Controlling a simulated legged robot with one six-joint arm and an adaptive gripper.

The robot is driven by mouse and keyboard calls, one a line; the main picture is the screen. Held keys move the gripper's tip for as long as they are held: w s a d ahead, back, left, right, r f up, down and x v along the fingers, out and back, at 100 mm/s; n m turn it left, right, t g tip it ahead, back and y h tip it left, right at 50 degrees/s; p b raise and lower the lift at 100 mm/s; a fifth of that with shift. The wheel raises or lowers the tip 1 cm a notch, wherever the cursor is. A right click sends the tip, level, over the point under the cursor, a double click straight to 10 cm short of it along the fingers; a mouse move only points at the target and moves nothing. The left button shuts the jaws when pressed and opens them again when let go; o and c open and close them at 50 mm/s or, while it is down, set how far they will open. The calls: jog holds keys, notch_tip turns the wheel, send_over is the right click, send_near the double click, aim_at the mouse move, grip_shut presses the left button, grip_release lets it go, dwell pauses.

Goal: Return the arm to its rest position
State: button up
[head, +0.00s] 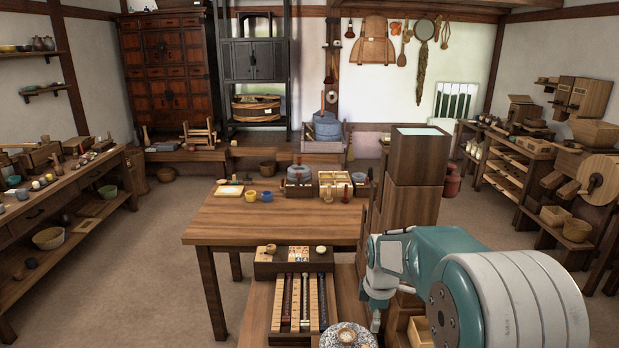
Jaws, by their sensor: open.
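My arm, teal with a large white ringed joint, fills the lower right of the head view. My gripper (375,312) is at the arm's left end, small and pointing down. It is open, with nothing seen between its fingers, though the arm partly hides it. It is in front of the wooden table (222,221), over the right side of a low wooden stand (258,306). A tall stack of wooden boxes (419,160) rises just behind the arm.
The stand holds a slatted tray (299,300) and a round stone piece (349,337). The table carries a yellow cup (251,196), a blue cup (266,196) and a partitioned box (334,184). Shelves line both walls. Open floor (120,260) lies left of the table.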

jog(key=s+r+m+t, duration=0.1)
jog(key=s+r+m, duration=0.3)
jog(key=s+r, duration=0.35)
jog(key=s+r+m+t, duration=0.1)
jog(key=s+r+m, duration=0.2)
jog(key=s+m, duration=0.3)
jog(key=s+r+m+t, duration=0.2)
jog(key=s+r+m, duration=0.2)
jog(key=s, duration=1)
jog(key=shift+s+m+t, duration=0.15)
jog(key=shift+m+t, duration=0.15)
jog(key=shift+m, duration=0.9)
